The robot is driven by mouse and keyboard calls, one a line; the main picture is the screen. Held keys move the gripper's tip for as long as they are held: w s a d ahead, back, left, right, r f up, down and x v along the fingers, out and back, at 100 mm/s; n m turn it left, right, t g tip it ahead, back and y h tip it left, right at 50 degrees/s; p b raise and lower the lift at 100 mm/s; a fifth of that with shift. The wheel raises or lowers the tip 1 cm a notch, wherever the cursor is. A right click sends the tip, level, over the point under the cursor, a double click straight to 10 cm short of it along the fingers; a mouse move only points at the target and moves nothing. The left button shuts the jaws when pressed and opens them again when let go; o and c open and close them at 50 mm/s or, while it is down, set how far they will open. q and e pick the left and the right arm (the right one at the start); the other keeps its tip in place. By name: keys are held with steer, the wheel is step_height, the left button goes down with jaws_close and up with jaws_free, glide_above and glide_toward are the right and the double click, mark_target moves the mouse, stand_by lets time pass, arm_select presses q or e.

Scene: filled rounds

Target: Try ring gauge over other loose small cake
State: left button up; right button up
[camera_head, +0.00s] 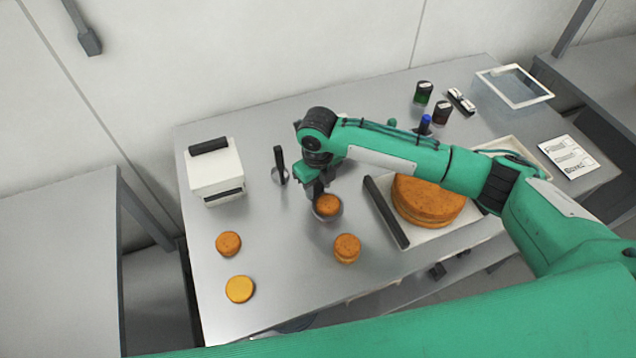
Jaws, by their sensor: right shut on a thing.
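My right gripper (319,190) is shut on the ring gauge (338,214), a thin grey ring low over the table. A small brown cake (327,204) shows inside the ring; I cannot tell whether the ring rests on the table or touches the cake. Another small cake (347,246), looking taller and layered, stands just in front and to the right. A brown small cake (228,242) and a yellower one (240,289) lie at the left front. My left gripper is not in view.
A large round cake (428,200) sits on a tray (430,237) with a dark bar (386,212) at its left. A white box (215,172) stands at the left, beside a dark upright tool (280,166). Jars (423,92) and a clear-lidded container (514,86) are at the back right.

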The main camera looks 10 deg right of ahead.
steer(key=shift+f+b, duration=0.5)
steer(key=shift+f, duration=0.65)
steer(key=shift+r, duration=0.2)
stand_by(1.0)
step_height(320, 180, up, 9)
steer(key=p, duration=0.8)
steer(key=shift+r+p, duration=0.2)
steer(key=shift+p, duration=0.1)
stand_by(0.6)
